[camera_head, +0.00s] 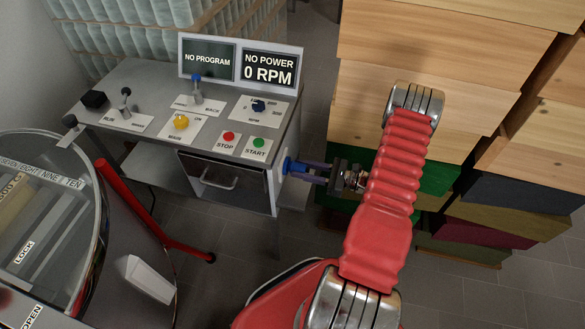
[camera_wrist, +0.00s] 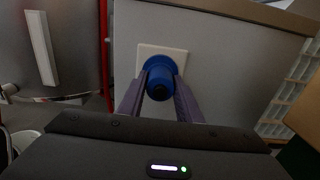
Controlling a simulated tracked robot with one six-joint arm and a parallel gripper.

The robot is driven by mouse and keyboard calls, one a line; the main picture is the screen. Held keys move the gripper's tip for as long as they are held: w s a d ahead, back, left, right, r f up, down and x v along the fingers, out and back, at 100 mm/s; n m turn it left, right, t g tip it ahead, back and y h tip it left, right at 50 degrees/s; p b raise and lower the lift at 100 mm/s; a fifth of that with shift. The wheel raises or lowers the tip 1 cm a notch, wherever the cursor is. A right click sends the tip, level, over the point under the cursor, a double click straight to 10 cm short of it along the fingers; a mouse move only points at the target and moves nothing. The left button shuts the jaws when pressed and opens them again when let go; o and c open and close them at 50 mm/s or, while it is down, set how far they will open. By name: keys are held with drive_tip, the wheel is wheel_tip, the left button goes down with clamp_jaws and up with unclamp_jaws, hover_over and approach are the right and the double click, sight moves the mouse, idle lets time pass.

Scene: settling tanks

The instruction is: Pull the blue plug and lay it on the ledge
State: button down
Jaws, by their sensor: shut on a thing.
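The blue plug (camera_wrist: 158,78) sits at a pale square socket plate (camera_wrist: 146,51) on the grey side panel of the console. In the head view the plug (camera_head: 289,165) shows at the console's right side, low down. My gripper (camera_head: 300,170) reaches it from the right and is shut on it. In the wrist view the two purple fingers of my gripper (camera_wrist: 159,88) hold the plug from both sides. I cannot tell whether the plug is fully seated in the socket. I cannot make out a ledge for certain.
The console (camera_head: 135,82) bears switches, STOP and START buttons and a screen (camera_head: 240,63) reading NO POWER, 0 RPM. Stacked wooden boxes (camera_head: 440,50) stand close behind my arm. A round glass-lidded drum (camera_head: 50,215) and a red bar (camera_head: 140,205) are at left. Grey tiled floor is free between.

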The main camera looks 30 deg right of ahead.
drive_tip(key=shift+s+d, duration=0.4)
drive_tip(key=shift+s, duration=0.05)
drive_tip(key=shift+s+d, duration=0.2)
drive_tip(key=shift+s, duration=0.05)
drive_tip(key=shift+s+d, duration=0.25)
drive_tip(key=shift+s+d, duration=0.25)
drive_tip(key=shift+s+d, duration=0.2)
drive_tip(key=shift+s, duration=0.1)
drive_tip(key=shift+s+d, duration=0.25)
drive_tip(key=shift+s+d, duration=0.1)
idle(0.3)
